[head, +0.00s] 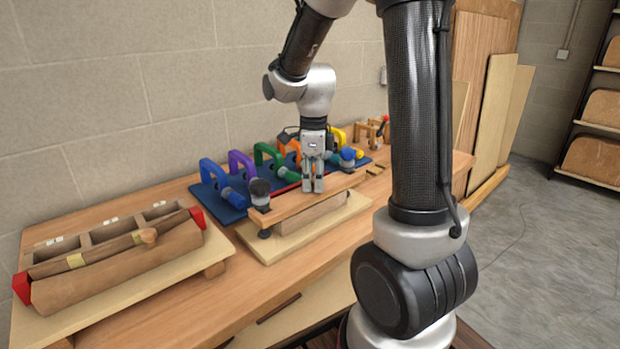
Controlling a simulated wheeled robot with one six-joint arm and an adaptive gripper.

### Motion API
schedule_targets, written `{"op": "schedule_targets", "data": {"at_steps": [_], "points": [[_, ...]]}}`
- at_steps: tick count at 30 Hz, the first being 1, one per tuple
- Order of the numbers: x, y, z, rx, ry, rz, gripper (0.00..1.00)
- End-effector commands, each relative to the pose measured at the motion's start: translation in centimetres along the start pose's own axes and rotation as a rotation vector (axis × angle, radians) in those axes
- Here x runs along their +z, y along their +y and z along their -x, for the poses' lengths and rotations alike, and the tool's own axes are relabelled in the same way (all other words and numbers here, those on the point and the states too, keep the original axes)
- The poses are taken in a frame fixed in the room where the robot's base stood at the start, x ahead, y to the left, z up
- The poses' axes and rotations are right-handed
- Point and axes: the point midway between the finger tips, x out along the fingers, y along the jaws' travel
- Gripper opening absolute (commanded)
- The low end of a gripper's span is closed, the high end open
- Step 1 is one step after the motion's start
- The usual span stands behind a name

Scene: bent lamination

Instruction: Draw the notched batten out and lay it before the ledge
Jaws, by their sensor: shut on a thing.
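The notched batten (284,208) appears to be the long wooden bar running lengthwise above a pale board (268,246) on the workbench. Its notches cannot be made out at this size. My gripper (313,189) points down at the middle of the bar, with its fingers shut on it. A dark-topped knob (260,190) stands at the bar's left end, and a blue and grey one (348,156) is near its right end. A wooden block (314,216) lies beneath the bar. I cannot tell which part is the ledge.
A blue rack (236,212) with several coloured clamps stands behind the bar. A compartment tray (115,222) with curved wooden pieces and red ends stands at the left. The workbench (240,290) is bare along its front.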

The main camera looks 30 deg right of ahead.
Motion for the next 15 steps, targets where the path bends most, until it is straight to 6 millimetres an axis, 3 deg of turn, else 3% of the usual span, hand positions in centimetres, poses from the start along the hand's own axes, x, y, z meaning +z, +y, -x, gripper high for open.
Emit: {"op": "schedule_targets", "data": {"at_steps": [15], "points": [[-2.0, 2.0, 0.1, -0.001, 0.0, 0.0, 0.0]]}}
